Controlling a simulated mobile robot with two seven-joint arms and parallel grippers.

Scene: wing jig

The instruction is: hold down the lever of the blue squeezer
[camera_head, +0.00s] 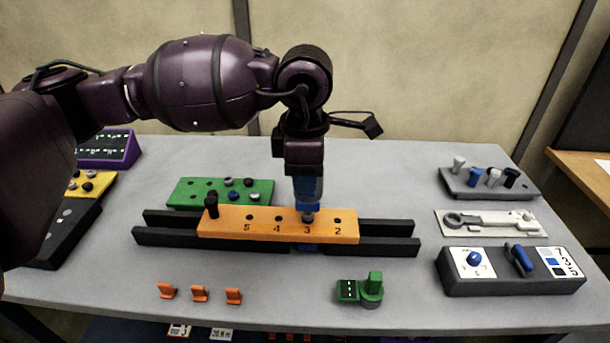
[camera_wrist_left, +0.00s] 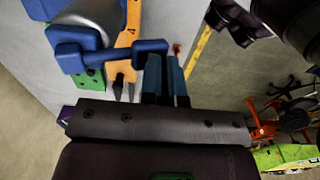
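The blue squeezer (camera_head: 307,206) is at the numbered orange bar (camera_head: 262,224), by hole 3. Some blue shows below the bar. In the left wrist view, its blue lever (camera_wrist_left: 110,50) runs across the upper left, near a grey cylinder. My left gripper (camera_head: 308,192) points straight down over the squeezer and hides much of it. In the left wrist view, the two fingers of that gripper (camera_wrist_left: 163,62) are close together, with nothing clear between them. Their tips meet the lever's right end in the picture; I cannot tell whether they press it. My right gripper is not in view.
The bar lies across two black rails (camera_head: 385,246). A green block (camera_head: 190,192) stands behind. Several orange clips (camera_head: 200,293) and a green fixture (camera_head: 372,290) lie in front. At right are a grey peg block (camera_head: 455,185), a white tray (camera_head: 490,232) and a black box (camera_head: 500,285).

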